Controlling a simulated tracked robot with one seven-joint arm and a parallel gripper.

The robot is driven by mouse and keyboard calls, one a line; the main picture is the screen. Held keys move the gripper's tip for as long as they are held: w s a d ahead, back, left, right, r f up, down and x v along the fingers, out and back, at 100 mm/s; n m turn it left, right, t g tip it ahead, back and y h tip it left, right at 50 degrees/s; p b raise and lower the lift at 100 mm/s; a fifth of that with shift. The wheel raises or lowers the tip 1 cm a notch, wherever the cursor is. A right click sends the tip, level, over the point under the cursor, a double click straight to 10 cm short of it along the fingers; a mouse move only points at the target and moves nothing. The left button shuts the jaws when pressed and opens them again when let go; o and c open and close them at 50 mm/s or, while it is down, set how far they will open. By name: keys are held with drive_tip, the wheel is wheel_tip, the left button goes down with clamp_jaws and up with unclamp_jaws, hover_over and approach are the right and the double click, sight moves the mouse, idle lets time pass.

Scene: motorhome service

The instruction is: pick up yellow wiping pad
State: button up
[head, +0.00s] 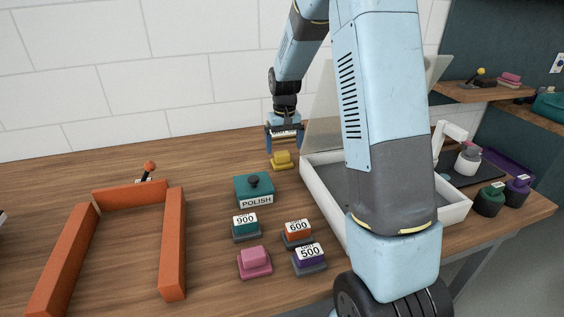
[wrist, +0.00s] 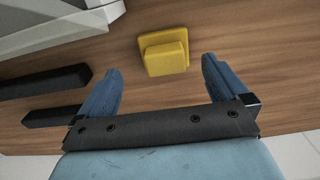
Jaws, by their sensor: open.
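The yellow wiping pad (head: 282,160) sits on the wooden bench, left of the white tray's back corner. It has a raised block on a wider flat base. My gripper (head: 285,146) is above and close to the pad in the head view. In the wrist view the pad (wrist: 165,52) lies ahead of the open fingertips, between their lines and nothing is held. My gripper also shows in the wrist view (wrist: 160,75), with its two blue fingers spread wide. The exact height gap to the pad cannot be told.
A white tray (head: 371,241) with a clear upright panel stands right of the pad. A green POLISH block (head: 254,189), a pink pad (head: 254,261) and numbered blocks stand nearer. An orange frame (head: 173,244) is at left. Two dark bars (wrist: 45,82) lie left in the wrist view.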

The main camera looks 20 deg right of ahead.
sight(282, 153)
drive_tip(key=shift+w+a+f, duration=0.1)
drive_tip(key=shift+a+f, duration=0.05)
drive_tip(key=shift+f, duration=1.2)
drive_tip(key=shift+w+a+f, duration=0.1)
drive_tip(key=shift+a+f, duration=0.05)
drive_tip(key=shift+f, duration=1.2)
drive_tip(key=shift+c, duration=0.4)
drive_tip(key=c, duration=1.1)
drive_tip(key=shift+r, duration=0.15)
wheel_tip(282, 153, up, 18)
drive_tip(key=shift+f, duration=0.1)
